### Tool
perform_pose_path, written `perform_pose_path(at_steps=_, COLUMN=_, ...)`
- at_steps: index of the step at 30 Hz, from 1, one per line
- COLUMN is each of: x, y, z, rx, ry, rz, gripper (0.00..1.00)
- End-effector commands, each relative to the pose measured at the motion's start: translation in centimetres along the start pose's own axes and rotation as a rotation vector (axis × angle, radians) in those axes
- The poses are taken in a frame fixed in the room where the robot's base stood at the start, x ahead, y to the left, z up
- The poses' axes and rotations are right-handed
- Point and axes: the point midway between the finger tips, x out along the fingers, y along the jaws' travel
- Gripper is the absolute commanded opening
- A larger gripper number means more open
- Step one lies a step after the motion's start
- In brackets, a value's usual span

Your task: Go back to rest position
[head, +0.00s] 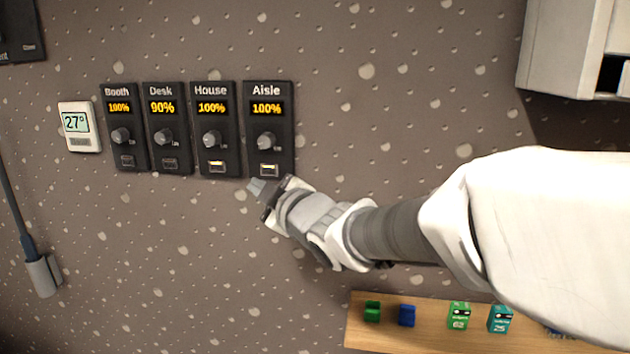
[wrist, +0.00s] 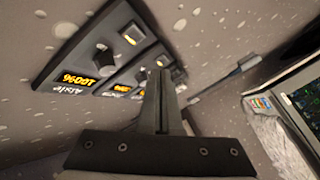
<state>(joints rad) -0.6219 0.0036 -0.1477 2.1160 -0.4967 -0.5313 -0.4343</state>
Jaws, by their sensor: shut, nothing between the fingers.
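My gripper (head: 258,190) is shut and empty, just below the Aisle fader panel (head: 267,127) on the wall. In the wrist view my gripper (wrist: 160,78) points up past the panels, with its fingers together. I cannot tell whether it touches anything. The Aisle panel also shows at the left of the wrist view (wrist: 88,62). It reads 100%. Left of it in the head view are the House panel (head: 213,127) at 100%, the Desk panel (head: 166,127) at 90% and the Booth panel (head: 123,127) at 100%. The House and Aisle buttons look lit; the Desk and Booth buttons look dark.
A white thermostat (head: 80,127) reading 27° is left of the panels. A grey holder (head: 43,275) with a cable is at lower left. A wooden shelf (head: 365,338) with small green and blue items is below my arm. A pale cabinet (head: 565,50) is at upper right.

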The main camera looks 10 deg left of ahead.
Motion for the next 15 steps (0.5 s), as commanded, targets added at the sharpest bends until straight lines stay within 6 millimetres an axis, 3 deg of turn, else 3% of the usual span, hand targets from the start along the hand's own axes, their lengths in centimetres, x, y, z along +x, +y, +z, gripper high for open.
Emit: perform_pose_path(at_steps=15, x=-1.06, y=-0.42, z=-0.30, rx=0.006, ry=-0.012, rz=0.001, gripper=0.00)
